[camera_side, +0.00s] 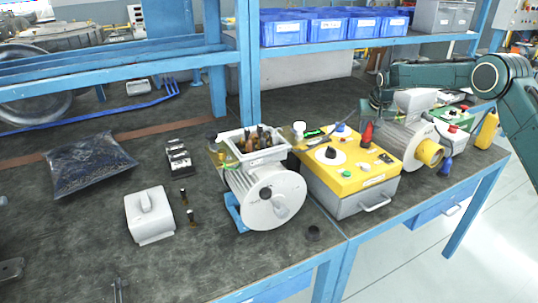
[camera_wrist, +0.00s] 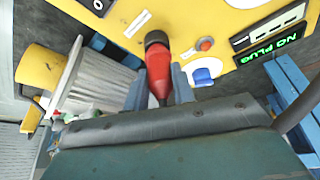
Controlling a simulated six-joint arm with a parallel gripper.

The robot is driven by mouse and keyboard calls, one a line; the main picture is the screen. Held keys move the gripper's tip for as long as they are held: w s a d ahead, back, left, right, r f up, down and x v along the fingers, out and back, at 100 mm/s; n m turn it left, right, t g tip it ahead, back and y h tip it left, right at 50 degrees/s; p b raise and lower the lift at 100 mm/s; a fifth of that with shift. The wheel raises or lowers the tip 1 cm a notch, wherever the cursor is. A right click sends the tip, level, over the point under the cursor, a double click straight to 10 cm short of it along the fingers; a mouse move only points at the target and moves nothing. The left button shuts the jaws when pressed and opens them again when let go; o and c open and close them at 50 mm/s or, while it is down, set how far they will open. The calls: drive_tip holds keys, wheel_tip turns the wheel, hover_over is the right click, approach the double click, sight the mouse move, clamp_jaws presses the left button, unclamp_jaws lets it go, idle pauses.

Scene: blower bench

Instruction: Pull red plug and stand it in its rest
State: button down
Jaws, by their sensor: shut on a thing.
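The red plug (camera_wrist: 159,72) has a black collar at its far end and tapers toward my gripper (camera_wrist: 160,86). My gripper's two grey-blue fingers are shut on its sides in the wrist view. In the side view the red plug (camera_side: 367,133) is upright at the back right of the yellow panel box (camera_side: 345,178), below my gripper (camera_side: 371,113). I cannot tell whether its lower end touches the panel. A green-lit display (camera_wrist: 271,48) reads "NO PLUG". I cannot make out which thing is the plug's rest.
A grey motor with a yellow end (camera_side: 430,153) stands close right of the box. Another motor (camera_side: 268,195) stands to its left. A blue part (camera_wrist: 206,75) and a red button (camera_wrist: 205,43) are near the plug. A shelf (camera_side: 370,43) spans behind.

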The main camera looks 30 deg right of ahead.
sight(371, 122)
drive_tip(key=shift+r, duration=0.2)
drive_tip(key=shift+r, duration=1.55)
drive_tip(key=shift+r, duration=1.85)
drive_tip(key=shift+a+r, duration=0.45)
drive_tip(key=shift+r, duration=0.25)
drive_tip(key=s+a, duration=0.5)
drive_tip(key=a, duration=0.5)
drive_tip(key=s+a, duration=0.5)
drive_tip(key=a, duration=0.4)
drive_tip(key=s+a, duration=0.5)
drive_tip(key=a, duration=0.5)
wheel_tip(371, 122, down, 17)
drive_tip(key=shift+w+r+n, duration=0.15)
drive_tip(key=shift+w+n, duration=0.05)
drive_tip(key=shift+n, duration=0.1)
